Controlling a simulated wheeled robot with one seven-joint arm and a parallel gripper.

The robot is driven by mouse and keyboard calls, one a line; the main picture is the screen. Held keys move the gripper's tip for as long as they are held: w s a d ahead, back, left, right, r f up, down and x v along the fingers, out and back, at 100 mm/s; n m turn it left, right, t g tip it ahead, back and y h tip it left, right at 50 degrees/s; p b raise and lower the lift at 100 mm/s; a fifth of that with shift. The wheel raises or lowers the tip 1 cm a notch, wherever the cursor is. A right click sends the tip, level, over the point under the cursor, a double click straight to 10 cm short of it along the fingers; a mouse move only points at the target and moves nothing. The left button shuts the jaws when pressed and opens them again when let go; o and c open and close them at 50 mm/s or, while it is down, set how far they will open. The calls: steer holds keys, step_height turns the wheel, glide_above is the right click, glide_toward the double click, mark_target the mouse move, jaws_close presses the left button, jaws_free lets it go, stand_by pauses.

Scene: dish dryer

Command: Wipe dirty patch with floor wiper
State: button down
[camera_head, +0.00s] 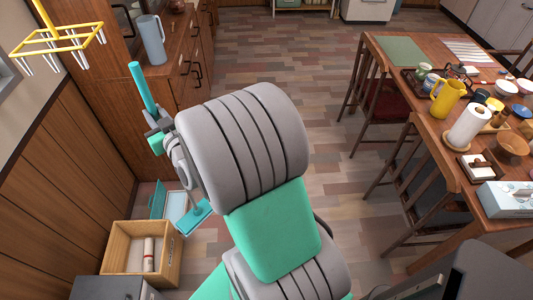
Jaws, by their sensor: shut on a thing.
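The floor wiper is a teal pole (142,86) standing up on the left, with a flat teal head (193,218) low near the floor. My gripper (156,136) is shut on the pole below its top end. My grey and green arm hides part of the pole and much of the floor in the middle. I cannot tell whether the wiper head touches the floor. I cannot make out a dirty patch on the visible floor.
A wooden box (116,240) with a rolled item and a pale-and-teal object (174,205) lie by the wiper head. A wooden cabinet (165,80) stands behind. A laden dining table (445,135) with chairs fills the right. Open floor (270,50) lies beyond my arm.

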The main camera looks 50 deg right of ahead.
steer(key=s+d+f+m+g+h+b, duration=0.1)
steer(key=s+d+f+m+h+b, duration=0.1)
steer(key=d+f+b, duration=0.75)
steer(key=s+d+f+m+g+h+b, duration=0.1)
steer(key=s+d+f+h+b, duration=0.15)
steer(key=d+f+b, duration=0.7)
steer(key=s+d+f+m+g+h+b, duration=0.1)
steer(key=s+d+f+b, duration=0.3)
steer(key=d+f+b, duration=0.2)
steer(key=s+d+f+m+h+b, duration=0.1)
steer(key=s+d+f+h+b, duration=0.1)
steer(key=s+d+f+b, duration=0.3)
steer(key=d+f, duration=0.2)
steer(key=d, duration=0.2)
steer(key=shift+m+g+b, duration=0.3)
steer(key=shift+g+b, duration=0.05)
steer(key=shift+g, duration=0.05)
steer(key=shift+f, duration=0.1)
